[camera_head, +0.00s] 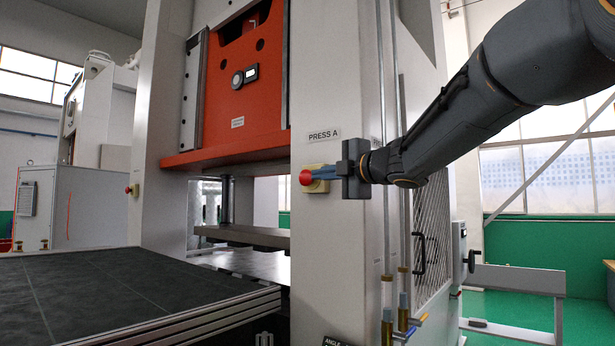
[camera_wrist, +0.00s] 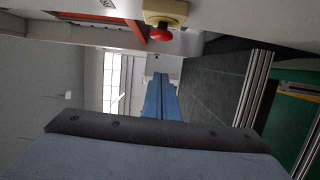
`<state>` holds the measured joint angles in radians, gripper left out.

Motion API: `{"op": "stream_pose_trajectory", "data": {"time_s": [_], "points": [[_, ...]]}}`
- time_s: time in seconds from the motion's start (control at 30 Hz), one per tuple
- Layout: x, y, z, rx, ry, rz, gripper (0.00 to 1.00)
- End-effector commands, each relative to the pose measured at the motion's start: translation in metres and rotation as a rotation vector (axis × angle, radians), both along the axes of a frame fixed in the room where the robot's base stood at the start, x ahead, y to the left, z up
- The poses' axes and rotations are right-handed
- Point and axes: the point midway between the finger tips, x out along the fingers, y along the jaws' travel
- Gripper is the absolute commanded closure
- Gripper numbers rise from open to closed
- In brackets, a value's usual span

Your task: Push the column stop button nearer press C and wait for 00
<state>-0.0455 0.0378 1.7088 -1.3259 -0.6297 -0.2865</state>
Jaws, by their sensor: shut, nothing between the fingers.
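A red stop button (camera_head: 306,177) on a pale yellow box (camera_head: 322,187) is mounted on the near column under the "PRESS A" label. My gripper (camera_head: 312,173) is beside this button, its blue fingers closed together and overlapping the box in the head view. In the wrist view the red button (camera_wrist: 161,35) sits above the shut fingertips (camera_wrist: 160,75), with a visible gap. A second red stop button (camera_head: 128,189) is on the far left column. No press C label shows.
A dark flat table (camera_head: 110,295) with an aluminium edge stands at the front left. Pipes with brass fittings (camera_head: 403,300) and a mesh guard (camera_head: 430,240) are right of the near column. A white cabinet (camera_head: 38,205) stands far left.

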Motion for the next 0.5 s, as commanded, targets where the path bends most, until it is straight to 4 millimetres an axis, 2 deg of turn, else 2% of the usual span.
{"op": "stream_pose_trajectory", "data": {"time_s": [0.37,0.5], "points": [[-0.0007,0.0028,0.0030,-0.012,-0.011,0.011,1.00],[0.0064,0.0081,0.0028,-0.011,-0.009,0.012,1.00]]}}
